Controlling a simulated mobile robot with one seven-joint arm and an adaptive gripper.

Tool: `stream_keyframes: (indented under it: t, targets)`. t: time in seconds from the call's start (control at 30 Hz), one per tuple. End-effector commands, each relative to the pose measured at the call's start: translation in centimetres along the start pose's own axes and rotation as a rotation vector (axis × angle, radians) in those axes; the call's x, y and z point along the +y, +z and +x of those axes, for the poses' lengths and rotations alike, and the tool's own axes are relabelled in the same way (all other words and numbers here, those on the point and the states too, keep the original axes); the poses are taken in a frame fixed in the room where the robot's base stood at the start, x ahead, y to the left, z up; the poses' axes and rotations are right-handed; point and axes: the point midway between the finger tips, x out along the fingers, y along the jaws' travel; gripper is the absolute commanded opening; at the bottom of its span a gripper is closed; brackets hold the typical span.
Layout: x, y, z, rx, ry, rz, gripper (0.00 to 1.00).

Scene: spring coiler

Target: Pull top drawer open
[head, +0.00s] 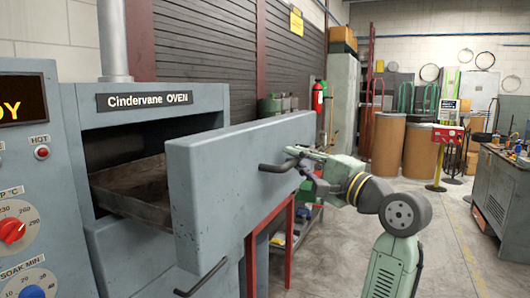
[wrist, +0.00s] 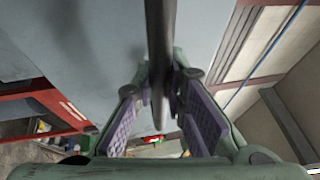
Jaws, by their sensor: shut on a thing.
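The top drawer (head: 225,185) of the grey oven stands well out from its opening, with its brown tray (head: 135,188) showing behind the thick front panel. Its dark bar handle (head: 274,168) is on the panel's right part. My gripper (head: 298,161) is at the handle's right end, reaching in from the right. The exact contact on the pads is partly hidden.
A lower handle (head: 201,279) sticks out below the drawer. The oven's control panel (head: 30,180) is at the left. A red stand (head: 289,240) is just below and behind the drawer front. A workbench (head: 505,195) stands at the right, with open floor (head: 455,250) before it.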

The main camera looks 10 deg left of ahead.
Motion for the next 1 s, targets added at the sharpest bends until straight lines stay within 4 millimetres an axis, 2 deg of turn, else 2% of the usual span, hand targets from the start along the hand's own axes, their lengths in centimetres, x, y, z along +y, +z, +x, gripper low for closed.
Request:
stream_keyframes:
  t: [0.1, 0.3, 0.73, 0.77, 1.0]
  targets:
    - [-0.4, -0.8, -1.9, 0.000, 0.002, 0.003, 0.00]
    - [-0.7, -1.5, -3.5, -0.001, 0.002, 0.002, 0.00]
    - [-0.7, -1.6, -3.9, -0.002, 0.002, 0.003, 0.00]
    - [-0.7, -1.6, -3.9, -0.002, 0.002, 0.003, 0.13]
    - [-0.8, -1.6, -3.9, -0.001, 0.001, 0.002, 0.29]
